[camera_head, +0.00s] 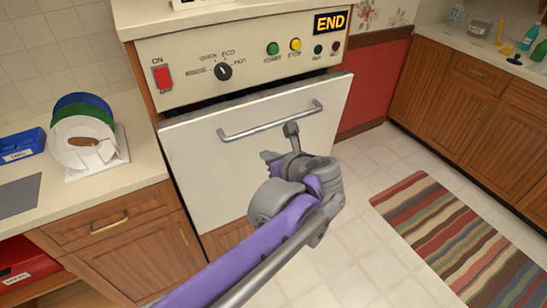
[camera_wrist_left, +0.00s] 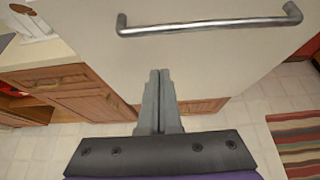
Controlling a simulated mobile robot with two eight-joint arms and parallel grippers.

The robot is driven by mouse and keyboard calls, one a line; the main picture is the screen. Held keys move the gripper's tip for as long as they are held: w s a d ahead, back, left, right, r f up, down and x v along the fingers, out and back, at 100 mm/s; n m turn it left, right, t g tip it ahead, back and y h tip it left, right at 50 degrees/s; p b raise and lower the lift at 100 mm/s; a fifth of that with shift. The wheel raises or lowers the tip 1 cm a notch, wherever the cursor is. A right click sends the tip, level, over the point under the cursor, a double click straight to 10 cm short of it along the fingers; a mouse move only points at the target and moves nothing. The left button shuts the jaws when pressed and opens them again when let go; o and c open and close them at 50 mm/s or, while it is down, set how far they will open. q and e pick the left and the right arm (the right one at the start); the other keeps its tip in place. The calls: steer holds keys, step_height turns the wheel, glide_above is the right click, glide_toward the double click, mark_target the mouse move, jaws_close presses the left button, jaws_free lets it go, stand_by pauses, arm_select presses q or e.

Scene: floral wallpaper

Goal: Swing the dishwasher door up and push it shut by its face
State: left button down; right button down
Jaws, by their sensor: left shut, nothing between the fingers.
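The dishwasher door (camera_head: 205,165) is a cream panel with a metal bar handle (camera_head: 245,132) near its top edge. It stands almost upright under the control panel, tilted slightly outward, with a dark gap along its top. My left gripper (camera_head: 291,128) is in front of the door's right part, by the handle. In the left wrist view the gripper's fingers (camera_wrist_left: 160,74) are together and empty, pointing at the door face (camera_wrist_left: 205,62) below the handle (camera_wrist_left: 210,26). I cannot tell whether the fingertips touch the door. My right gripper is not in view.
The control panel (camera_head: 250,58) shows a lit END sign. A counter with a plate rack (camera_head: 97,165) and blue box (camera_head: 20,147) is at left. Wooden cabinets (camera_head: 470,95) are at right. A striped rug (camera_head: 465,240) lies on the otherwise open tiled floor.

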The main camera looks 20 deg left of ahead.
mark_target(241, 121)
arm_select(q)
steer(key=w+a+f, duration=0.1)
steer(key=w+a, duration=0.4)
steer(key=a, duration=0.1)
steer(key=shift+a, duration=0.1)
steer(key=w+a, duration=0.1)
steer(key=w+a+r, duration=0.1)
steer(key=a, duration=0.1)
steer(key=w+a+p, duration=0.1)
steer(key=shift+w+a+r, duration=0.15)
steer(key=shift+a+r, duration=0.05)
steer(key=shift+r, duration=0.15)
steer(key=shift+w+a+r, duration=0.2)
steer(key=shift+a, duration=0.05)
steer(key=shift+r, duration=0.15)
